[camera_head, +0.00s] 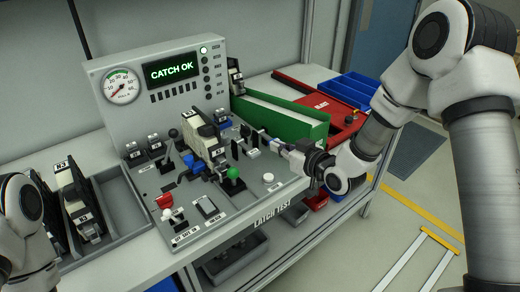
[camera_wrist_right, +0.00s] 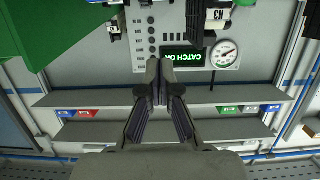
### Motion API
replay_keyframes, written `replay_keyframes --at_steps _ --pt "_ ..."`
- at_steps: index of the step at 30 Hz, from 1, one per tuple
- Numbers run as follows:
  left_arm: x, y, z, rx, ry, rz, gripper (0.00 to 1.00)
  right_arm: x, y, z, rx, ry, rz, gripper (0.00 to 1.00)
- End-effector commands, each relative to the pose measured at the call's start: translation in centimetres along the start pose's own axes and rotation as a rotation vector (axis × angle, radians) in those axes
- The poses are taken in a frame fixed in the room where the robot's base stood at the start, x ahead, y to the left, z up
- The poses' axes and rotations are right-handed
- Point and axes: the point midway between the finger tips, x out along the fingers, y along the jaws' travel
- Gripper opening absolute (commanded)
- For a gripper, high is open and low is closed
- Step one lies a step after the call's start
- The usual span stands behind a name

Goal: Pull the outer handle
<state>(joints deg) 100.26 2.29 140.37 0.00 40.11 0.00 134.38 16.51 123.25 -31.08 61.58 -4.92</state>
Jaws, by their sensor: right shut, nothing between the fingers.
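The test panel (camera_head: 110,118) stands on the bench with a dial and a lit screen (camera_head: 171,69) reading CATCH OK. A beige and black latch unit (camera_head: 203,130) sits in the fixture on the test bed, with blue clamp parts and a green knob (camera_head: 233,173) beside it. I cannot tell which part is the outer handle. My right gripper (camera_head: 284,148) is at the right side of the test bed, by small dark and blue fixture parts. In the right wrist view its fingers (camera_wrist_right: 160,70) are together and empty. Only my left arm shows at the left edge; its gripper is out of view.
A green bin (camera_head: 282,118) stands behind my right gripper, with a red tray (camera_head: 335,122) and blue bins (camera_head: 352,88) beyond. A grey tray (camera_head: 130,205) at the left holds more latch units (camera_head: 75,198). A red lever (camera_head: 164,201) and buttons occupy the bed's front.

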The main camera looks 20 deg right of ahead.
Motion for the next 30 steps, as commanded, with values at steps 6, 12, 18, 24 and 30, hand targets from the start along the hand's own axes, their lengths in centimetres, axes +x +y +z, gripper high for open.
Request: replay_keyframes --at_steps 6,12,18,24,30 --pt "-1.2 0.0 0.0 0.000 0.000 0.000 0.40 4.5 -0.1 -0.1 -0.004 -0.002 -0.002 0.00" --pt "-2.1 0.0 0.0 0.000 0.000 0.000 0.40 8.6 -0.1 0.3 -0.001 -0.003 -0.002 0.00" --pt "-2.6 0.0 0.0 0.000 0.000 0.000 0.40 9.1 -0.1 3.3 0.001 -0.002 -0.001 0.00" --pt "-2.6 0.0 0.0 0.000 0.000 0.000 0.40 9.3 -0.1 4.0 0.000 -0.001 -0.001 0.00" --pt "-2.6 0.0 0.0 0.000 0.000 0.000 0.40 9.3 -0.1 4.0 0.000 -0.001 -0.001 0.00"
